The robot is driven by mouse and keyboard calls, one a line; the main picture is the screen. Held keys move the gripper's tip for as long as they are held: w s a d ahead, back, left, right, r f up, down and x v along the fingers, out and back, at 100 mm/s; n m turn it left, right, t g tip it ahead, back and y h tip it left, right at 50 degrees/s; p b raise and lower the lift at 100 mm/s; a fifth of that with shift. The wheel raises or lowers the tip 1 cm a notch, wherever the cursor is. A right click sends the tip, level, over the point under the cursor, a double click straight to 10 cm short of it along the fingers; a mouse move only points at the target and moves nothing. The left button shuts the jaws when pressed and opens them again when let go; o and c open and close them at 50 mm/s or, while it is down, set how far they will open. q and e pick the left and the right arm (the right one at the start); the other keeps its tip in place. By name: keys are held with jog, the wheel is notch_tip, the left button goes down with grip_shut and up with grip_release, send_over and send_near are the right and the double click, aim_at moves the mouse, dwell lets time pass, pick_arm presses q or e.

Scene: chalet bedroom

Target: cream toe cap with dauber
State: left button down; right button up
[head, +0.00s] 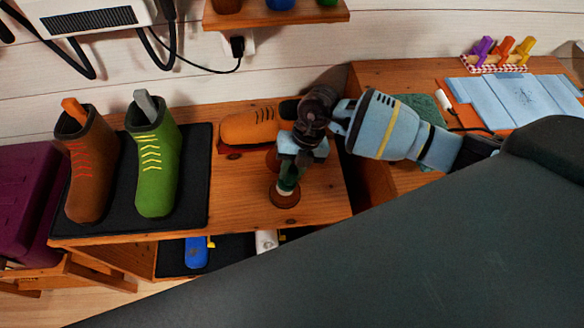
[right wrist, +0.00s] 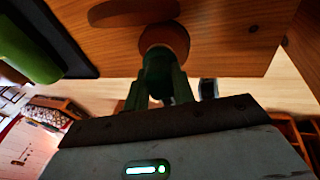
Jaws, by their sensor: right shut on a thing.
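My right gripper (head: 287,183) is in front of the shoe's right half, pointing down at the bench top. It is shut on a small round brown piece, the dauber (head: 284,198), which also shows beyond the fingers (right wrist: 160,88) in the right wrist view (right wrist: 165,38). I cannot tell whether it touches the bench. Another round brown piece (head: 272,160) is partly hidden behind the gripper. The toe cap is apart from the gripper. My left gripper is not in view.
A brown boot (head: 90,170) and a green boot (head: 155,175) stand on a black mat (head: 195,185) at the left. A side table with blue cloths (head: 520,95) and colored clips (head: 500,50) is at the right. The bench's front edge is close to the gripper.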

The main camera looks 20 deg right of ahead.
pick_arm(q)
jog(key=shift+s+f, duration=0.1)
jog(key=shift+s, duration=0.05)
pick_arm(e)
jog(key=shift+f, duration=0.1)
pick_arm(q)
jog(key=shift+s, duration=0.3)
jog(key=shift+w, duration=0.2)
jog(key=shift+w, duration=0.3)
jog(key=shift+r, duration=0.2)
pick_arm(e)
jog(key=shift+f, duration=0.1)
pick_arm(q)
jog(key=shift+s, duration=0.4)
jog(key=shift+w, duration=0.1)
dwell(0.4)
